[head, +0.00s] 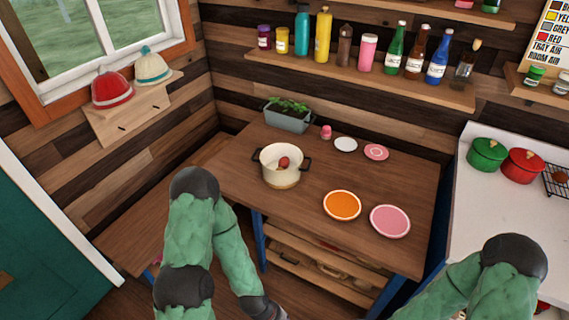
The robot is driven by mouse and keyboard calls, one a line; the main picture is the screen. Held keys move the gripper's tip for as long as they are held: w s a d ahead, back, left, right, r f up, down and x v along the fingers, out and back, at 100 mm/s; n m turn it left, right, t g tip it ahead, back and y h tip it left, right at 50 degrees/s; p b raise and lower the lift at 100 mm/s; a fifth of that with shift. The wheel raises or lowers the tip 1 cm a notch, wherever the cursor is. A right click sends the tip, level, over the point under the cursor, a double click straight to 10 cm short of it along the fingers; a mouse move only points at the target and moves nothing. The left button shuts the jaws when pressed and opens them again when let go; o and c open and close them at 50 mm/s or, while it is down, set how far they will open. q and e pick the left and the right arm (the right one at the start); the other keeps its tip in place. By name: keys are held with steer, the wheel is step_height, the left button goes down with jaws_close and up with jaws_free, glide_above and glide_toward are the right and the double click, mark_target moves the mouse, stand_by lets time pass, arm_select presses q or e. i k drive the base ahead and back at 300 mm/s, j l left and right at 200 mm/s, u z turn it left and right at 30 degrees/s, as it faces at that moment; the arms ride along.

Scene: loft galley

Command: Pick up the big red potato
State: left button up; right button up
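A reddish, rounded thing (284,162), which looks like a red potato, shows inside a cream two-handled pot (281,181) on the wooden table. The pot's rim hides its lower part, and I cannot judge its size well. Another small reddish-brown thing (561,178) sits on a wire rack at the far right; I cannot tell what it is. My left arm comes in at the bottom left, in front of the table, and its gripper is below the picture's edge. My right arm is at the bottom right, and its gripper is also out of view.
An orange plate (342,205) and a pink plate (390,221) lie at the table's front right. Small plates and a planter (287,117) stand at the back. Green (487,155) and red (523,166) pots stand on the white counter.

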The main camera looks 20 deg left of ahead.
mark_target(283, 162)
steer(key=i+j+u, duration=0.2)
steer(key=u, duration=0.2)
steer(key=i+j+u, duration=0.25)
steer(key=j+u, duration=0.2)
steer(key=i+j+u, duration=0.1)
steer(key=i+u, duration=0.15)
steer(key=u, duration=0.15)
